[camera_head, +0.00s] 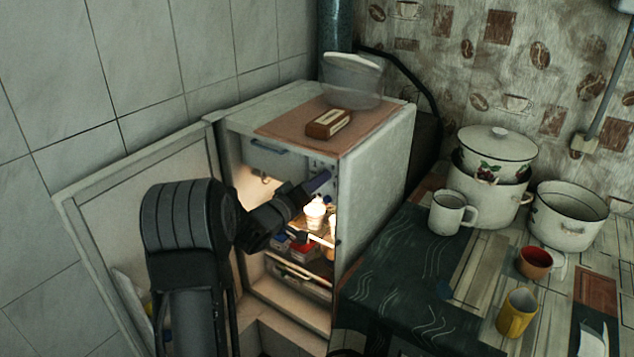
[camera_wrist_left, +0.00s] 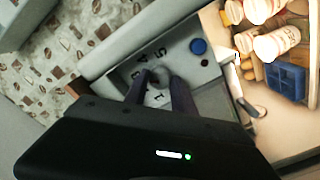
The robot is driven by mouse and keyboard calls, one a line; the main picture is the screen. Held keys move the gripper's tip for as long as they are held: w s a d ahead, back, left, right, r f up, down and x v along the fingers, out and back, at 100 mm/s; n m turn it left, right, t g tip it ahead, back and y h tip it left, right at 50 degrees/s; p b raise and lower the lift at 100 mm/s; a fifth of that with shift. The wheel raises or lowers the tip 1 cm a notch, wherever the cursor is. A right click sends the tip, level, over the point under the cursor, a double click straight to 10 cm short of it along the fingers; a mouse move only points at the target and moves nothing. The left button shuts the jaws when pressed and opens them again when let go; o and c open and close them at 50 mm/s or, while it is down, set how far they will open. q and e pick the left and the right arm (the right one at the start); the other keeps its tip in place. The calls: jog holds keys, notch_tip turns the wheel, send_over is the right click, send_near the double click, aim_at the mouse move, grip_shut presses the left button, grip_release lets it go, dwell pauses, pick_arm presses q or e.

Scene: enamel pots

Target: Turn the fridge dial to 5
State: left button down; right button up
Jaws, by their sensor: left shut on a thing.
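The fridge (camera_head: 378,165) stands open, with its door (camera_head: 140,220) swung out to the left. My left arm reaches into the upper part of the opening. The left gripper (camera_head: 318,182) is at the panel on the inner right wall. In the left wrist view, the small light grey dial (camera_wrist_left: 158,76) is between the two fingers of the left gripper (camera_wrist_left: 159,92), which is shut on it. Printed numbers, including 5, 4 and 1, surround the dial on the grey panel (camera_wrist_left: 176,57). The fingers cover part of the dial, and I cannot tell which number it points to. My right gripper is not in view.
A blue round button (camera_wrist_left: 198,46) is beside the dial. Lit shelves hold white jars (camera_head: 314,213) and a blue crate (camera_wrist_left: 286,78). A wooden-looking box (camera_head: 328,123) and a clear container (camera_head: 352,78) stand on the fridge. The table (camera_head: 390,285) at right holds pots and mugs.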

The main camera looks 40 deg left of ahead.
pick_arm(q)
jog(key=shift+a+m+b, duration=0.1)
jog(key=shift+m+b, duration=8.05)
jog(key=shift+m, duration=0.85)
jog(key=c, duration=1.1)
grip_release()
jog(key=shift+o, duration=0.2)
